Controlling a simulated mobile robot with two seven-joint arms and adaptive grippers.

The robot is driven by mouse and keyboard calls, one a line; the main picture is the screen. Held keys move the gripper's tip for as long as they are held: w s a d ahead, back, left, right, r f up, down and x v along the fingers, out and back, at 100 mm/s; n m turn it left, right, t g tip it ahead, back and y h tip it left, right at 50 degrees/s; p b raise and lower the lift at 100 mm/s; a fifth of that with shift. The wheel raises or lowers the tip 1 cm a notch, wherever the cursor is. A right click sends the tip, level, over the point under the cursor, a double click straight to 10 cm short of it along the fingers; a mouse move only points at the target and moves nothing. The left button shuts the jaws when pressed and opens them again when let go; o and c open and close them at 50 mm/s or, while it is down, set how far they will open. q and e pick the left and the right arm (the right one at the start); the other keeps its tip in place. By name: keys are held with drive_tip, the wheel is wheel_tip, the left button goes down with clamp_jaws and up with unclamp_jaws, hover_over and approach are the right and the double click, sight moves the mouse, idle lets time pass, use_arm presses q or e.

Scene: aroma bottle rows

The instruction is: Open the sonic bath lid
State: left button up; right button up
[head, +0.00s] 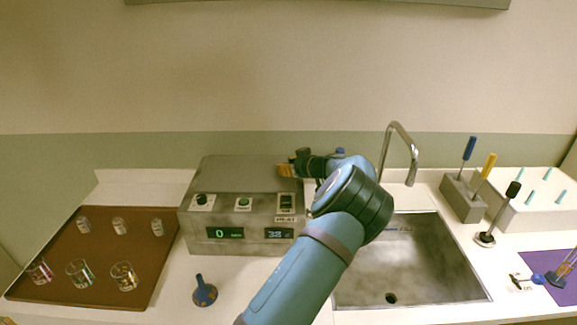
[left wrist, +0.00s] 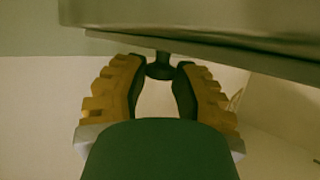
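The sonic bath (head: 240,242) is a grey metal box with a control panel and two lit displays. Its lid (head: 245,172) lies flat and looks closed. The metal edge of the bath (left wrist: 230,52) runs just above. My right gripper is not in view.
A brown tray (head: 60,240) with several glass beakers and small jars is at the left. A sink (head: 420,265) with a tall faucet (head: 411,160) is to the right. A tool holder (head: 463,205) stands beyond it.

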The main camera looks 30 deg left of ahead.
use_arm(q)
clamp_jaws()
drive_tip(key=shift+r, duration=0.15)
